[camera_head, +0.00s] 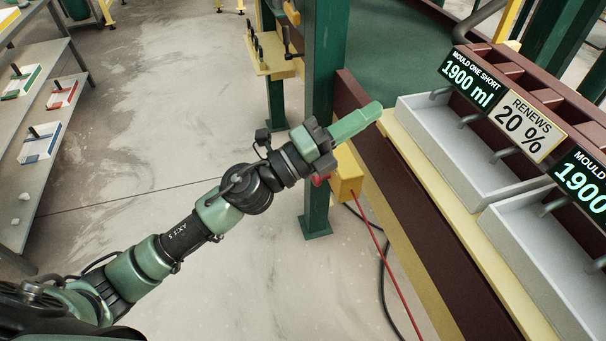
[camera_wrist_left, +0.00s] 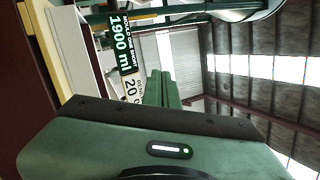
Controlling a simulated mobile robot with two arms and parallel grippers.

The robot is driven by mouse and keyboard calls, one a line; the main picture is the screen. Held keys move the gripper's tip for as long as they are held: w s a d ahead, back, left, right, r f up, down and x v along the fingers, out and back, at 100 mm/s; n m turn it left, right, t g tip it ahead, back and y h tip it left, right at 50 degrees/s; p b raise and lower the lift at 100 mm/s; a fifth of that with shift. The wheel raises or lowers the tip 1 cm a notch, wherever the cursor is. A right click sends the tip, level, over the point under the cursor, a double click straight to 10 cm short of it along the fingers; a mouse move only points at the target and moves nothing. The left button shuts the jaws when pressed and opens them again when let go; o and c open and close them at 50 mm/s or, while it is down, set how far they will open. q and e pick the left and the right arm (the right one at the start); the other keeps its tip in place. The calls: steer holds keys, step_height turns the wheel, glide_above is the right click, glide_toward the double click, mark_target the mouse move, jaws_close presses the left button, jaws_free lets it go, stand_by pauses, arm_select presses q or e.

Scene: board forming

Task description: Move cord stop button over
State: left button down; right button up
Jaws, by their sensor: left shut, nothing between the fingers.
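The cord stop button is a red button (camera_head: 320,180) on a yellow box (camera_head: 347,174), on the near side of the machine by the green post. A red cord (camera_head: 392,265) runs from the box down to the lower right. My left gripper (camera_head: 376,108) is shut and empty, above and a little right of the yellow box, apart from the button. Its wrist hides part of the button and box. In the left wrist view the closed fingers (camera_wrist_left: 160,88) point up, and the button is not seen. My right gripper is not in view.
A green post (camera_head: 324,90) stands behind my left wrist. A dark red beam (camera_head: 425,190) and grey trays (camera_head: 460,150) with signs (camera_head: 530,125) lie to the right. A shelf (camera_head: 50,110) stands at the left. The floor (camera_head: 150,120) between is clear.

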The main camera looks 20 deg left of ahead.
arm_select(q)
steer(key=s+d+f+m+g+h, duration=0.1)
steer(key=d+f+m+g+h, duration=0.15)
steer(key=m+g, duration=0.45)
steer(key=m+g+y, duration=0.5)
steer(key=m+y, duration=0.4)
steer(key=y, duration=0.2)
glide_above(316, 178)
steer(key=s, duration=0.5)
step_height(316, 178, down, 13)
steer(key=a+f+y, duration=0.2)
steer(key=a+y, duration=0.2)
steer(key=a, duration=0.6)
steer(key=w+d+f+p, duration=0.3)
steer(key=d+f, duration=0.3)
steer(key=f, duration=0.2)
steer(key=shift+w+d+f+g+p, duration=0.3)
steer(key=shift+w+d+f+g, duration=0.1)
steer(key=shift+w, duration=0.45)
steer(key=shift+a, duration=0.1)
